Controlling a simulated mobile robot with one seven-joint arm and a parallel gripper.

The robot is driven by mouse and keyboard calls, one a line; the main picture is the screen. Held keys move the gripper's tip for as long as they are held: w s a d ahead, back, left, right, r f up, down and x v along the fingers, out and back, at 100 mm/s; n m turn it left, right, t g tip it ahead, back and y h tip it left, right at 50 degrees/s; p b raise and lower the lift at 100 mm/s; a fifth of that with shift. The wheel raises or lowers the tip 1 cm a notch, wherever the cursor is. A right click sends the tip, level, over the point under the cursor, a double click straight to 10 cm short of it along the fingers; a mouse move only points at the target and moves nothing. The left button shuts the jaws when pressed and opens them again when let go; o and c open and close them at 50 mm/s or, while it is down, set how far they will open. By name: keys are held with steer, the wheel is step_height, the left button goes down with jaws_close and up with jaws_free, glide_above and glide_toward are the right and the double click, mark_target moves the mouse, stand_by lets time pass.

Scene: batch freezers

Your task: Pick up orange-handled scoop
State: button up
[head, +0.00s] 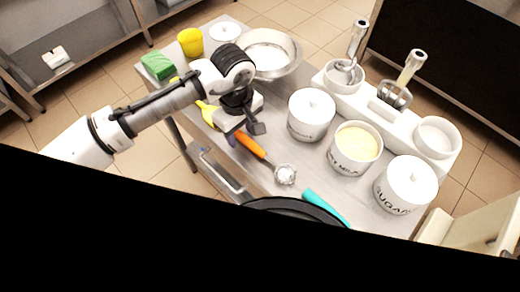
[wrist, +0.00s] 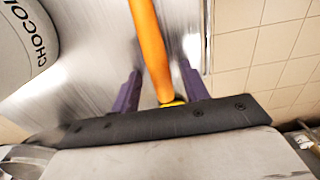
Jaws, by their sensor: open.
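The orange-handled scoop lies on the metal table, with its orange handle (head: 251,146) pointing up-left under my gripper and its round metal head (head: 286,174) toward the lower right. My gripper (head: 243,133) is over the rear part of the handle. In the wrist view the orange handle (wrist: 150,45) runs down between the two purple fingers of my gripper (wrist: 160,90). The fingers are apart, one on each side, with gaps to the handle. The handle's near end is partly hidden by the gripper body.
A yellow utensil (head: 207,113) lies just left of my gripper. A teal handle (head: 325,206) and a dark round rim (head: 295,208) are in front. White canisters (head: 311,115) stand right, a metal bowl (head: 272,55) behind. A green sponge (head: 158,66) and yellow cup (head: 190,42) are back left.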

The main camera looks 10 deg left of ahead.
jaws_close()
steer(key=shift+r, duration=0.1)
